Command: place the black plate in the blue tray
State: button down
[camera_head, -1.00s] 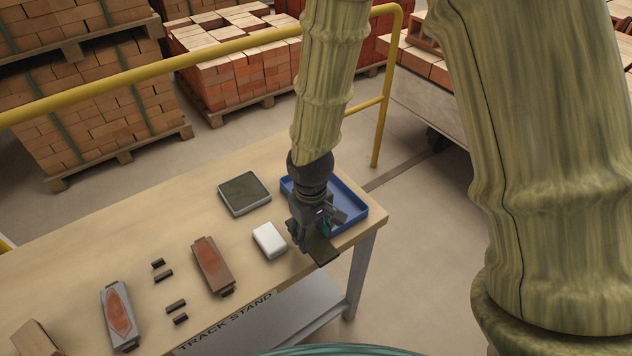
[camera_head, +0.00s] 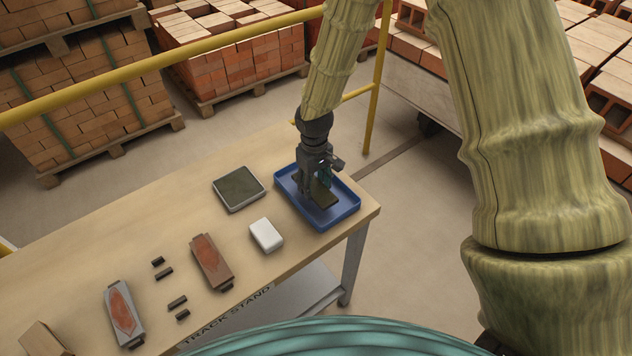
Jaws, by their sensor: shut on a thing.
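The blue tray (camera_head: 345,216) lies on the wooden table near its right end. My gripper (camera_head: 321,186) is over the tray, pointing down, and is shut on the black plate (camera_head: 324,197). The plate looks dark olive-black and flat, and in the picture it lies within the tray's rim. I cannot tell whether it touches the tray floor. The gripper hides part of the plate and the tray's back part.
A white block (camera_head: 266,234) and a grey square tray with a dark inside (camera_head: 239,188) stand left of the blue tray. A yellow rail (camera_head: 376,90) runs behind the table (camera_head: 155,212).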

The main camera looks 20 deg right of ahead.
aim_at(316, 181)
jog(key=shift+w+d+f, duration=0.1)
jog(key=shift+w+d, duration=0.15)
jog(key=shift+w, duration=0.25)
jog(key=shift+w+d, duration=0.25)
jog(key=shift+w, duration=0.25)
jog(key=shift+f+p, duration=0.95)
jog(key=shift+f, duration=0.8)
jog(key=shift+f, duration=0.1)
jog(key=c, duration=0.6)
grip_release()
jog(key=shift+c, duration=0.2)
jog(key=shift+r+b, duration=1.7)
jog(key=shift+r, duration=4.4)
